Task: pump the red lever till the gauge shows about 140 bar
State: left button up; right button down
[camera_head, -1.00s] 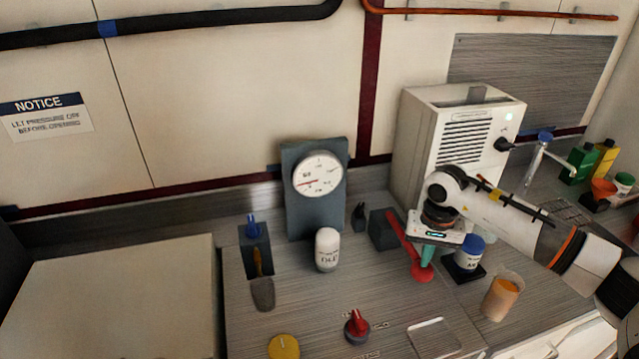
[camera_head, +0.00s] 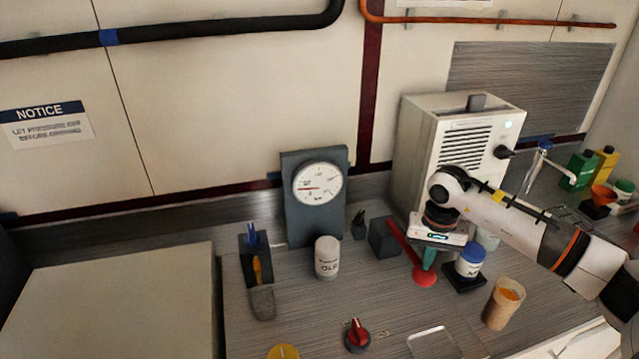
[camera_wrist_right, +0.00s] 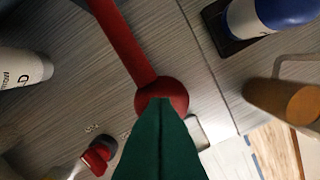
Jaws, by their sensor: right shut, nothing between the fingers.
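The red lever runs from a dark block (camera_head: 384,237) down to the right and ends in a round red knob (camera_head: 424,277). The red lever also shows in the wrist view (camera_wrist_right: 125,42), with its knob (camera_wrist_right: 161,95). My right gripper (camera_head: 430,260) points down with its green fingers shut and empty, at the knob. In the wrist view the fingers overlap the knob; whether they touch it I cannot tell. The round white gauge (camera_head: 318,183) stands on a grey panel, its red needle pointing left; its numbers are too small to read. My left gripper is out of view.
A white bottle (camera_head: 327,257) stands left of the block. A blue-lidded jar (camera_head: 469,262) and an orange-filled beaker (camera_head: 503,303) stand right of the knob. A red rotary knob (camera_head: 357,335) is in front. A white vented box (camera_head: 455,140) rises behind.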

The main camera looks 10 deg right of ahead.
jog(key=shift+r+p, duration=1.2)
jog(key=shift+r, duration=1.35)
jog(key=shift+f, duration=0.15)
jog(key=shift+f+b, duration=3.65)
jog(key=shift+f, duration=0.45)
jog(key=shift+r, duration=0.1)
jog(key=shift+w+r+p, duration=0.1)
jog(key=shift+r+p, duration=1.6)
jog(key=shift+r, duration=1)
jog(key=shift+r+p, duration=0.75)
jog(key=shift+r, duration=0.7)
